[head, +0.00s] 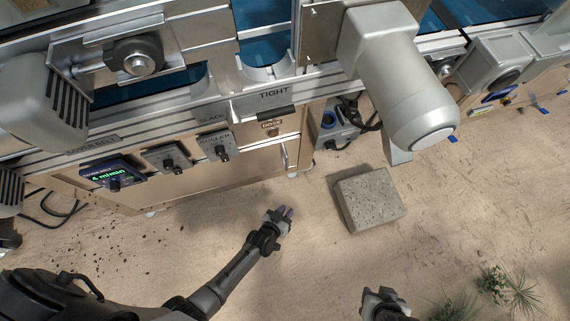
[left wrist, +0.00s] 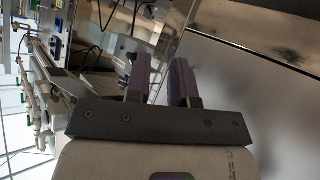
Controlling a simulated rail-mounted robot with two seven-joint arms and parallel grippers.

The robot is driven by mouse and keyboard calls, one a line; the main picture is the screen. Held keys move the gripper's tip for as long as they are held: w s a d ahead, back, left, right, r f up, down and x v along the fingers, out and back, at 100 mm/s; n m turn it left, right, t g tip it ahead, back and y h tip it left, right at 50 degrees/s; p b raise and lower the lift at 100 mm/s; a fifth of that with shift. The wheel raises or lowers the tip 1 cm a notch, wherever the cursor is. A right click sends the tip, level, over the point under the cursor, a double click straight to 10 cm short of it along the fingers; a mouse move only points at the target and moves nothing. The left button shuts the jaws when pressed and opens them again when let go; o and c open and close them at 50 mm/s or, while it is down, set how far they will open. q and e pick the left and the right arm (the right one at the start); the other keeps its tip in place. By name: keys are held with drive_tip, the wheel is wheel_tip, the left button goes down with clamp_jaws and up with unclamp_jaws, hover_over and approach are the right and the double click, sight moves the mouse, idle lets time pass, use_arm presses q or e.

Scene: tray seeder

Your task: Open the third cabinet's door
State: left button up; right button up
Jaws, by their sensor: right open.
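A beige cabinet front (head: 205,182) runs under the machine's control strip in the head view. A slim upright handle (head: 284,160) is at its right end. I cannot tell which door is the third. My left gripper (head: 284,213) is in front of and below that handle, apart from it. In the left wrist view its two purple-grey fingers (left wrist: 161,80) stand apart with nothing between them. A large smooth panel (left wrist: 255,110) fills the right of that view. My right gripper (head: 385,296) is open at the bottom of the head view, away from the cabinet.
A speckled stone block (head: 370,199) lies on the sandy floor right of my left gripper. A grey motor housing (head: 405,90) juts out above. A blue-grey device with cables (head: 335,125) is beside the cabinet. Plants (head: 500,285) are at the lower right.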

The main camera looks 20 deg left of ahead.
sight(287, 163)
use_arm(q)
drive_tip(key=w+a+r+n+t+y, duration=0.1)
drive_tip(key=w+a+r+t+y, duration=0.1)
drive_tip(key=a+r+t+y, duration=0.35)
drive_tip(key=shift+t+h, duration=0.35)
drive_tip(key=shift+h, duration=0.3)
drive_tip(key=shift+w+a+r+b, duration=0.1)
drive_tip(key=shift+w+r+b, duration=0.15)
drive_tip(key=shift+w+b, duration=1.45)
drive_tip(key=shift+w+a+r+b, duration=0.15)
drive_tip(key=shift+w+b, duration=0.3)
drive_tip(key=shift+w, duration=2.3)
drive_tip(key=shift+w+d+r+b, duration=0.1)
drive_tip(key=shift+w+r+b, duration=0.2)
drive_tip(key=shift+w+b, duration=1.4)
drive_tip(key=shift+w+a+p, duration=0.1)
drive_tip(key=shift+w+p, duration=0.45)
drive_tip(key=shift+p, duration=0.05)
clamp_jaws()
